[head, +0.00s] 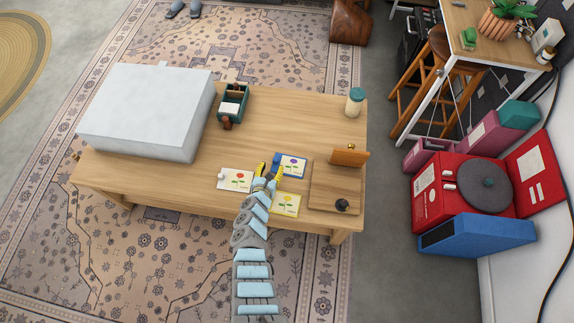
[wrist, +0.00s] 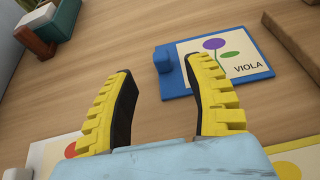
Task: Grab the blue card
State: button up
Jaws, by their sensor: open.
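The blue card (head: 292,166) lies flat on the wooden table in the head view, with a purple flower printed on it. In the wrist view the blue card (wrist: 222,62) shows a blue border, the word VIOLA and a raised blue block on its left side. My gripper (head: 270,169) is open and empty, with yellow fingers. In the wrist view my gripper (wrist: 160,85) has its fingers spread apart, and the card lies beyond the right finger, ahead and to the right.
A red-flowered white card (head: 235,180) lies left of my gripper, and a yellow card (head: 285,205) lies to its right. A wooden board (head: 330,190) is at the table's right. A green box (head: 233,102) and a large pale box (head: 145,115) stand farther back.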

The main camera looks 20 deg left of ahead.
aim_at(274, 161)
jog(key=shift+w+f+b, duration=0.3)
jog(key=shift+w+f, duration=0.05)
jog(key=shift+w, duration=0.15)
jog(key=shift+w+f+b, duration=0.1)
jog(key=shift+w+b, duration=0.2)
jog(key=shift+w, duration=0.45)
jog(key=shift+w+f+b, duration=0.35)
jog(key=shift+w+b, duration=0.05)
jog(key=shift+w, duration=0.05)
jog(key=shift+b+x, duration=0.55)
jog(key=shift+x, duration=0.3)
jog(key=shift+r, duration=0.1)
grip_shut()
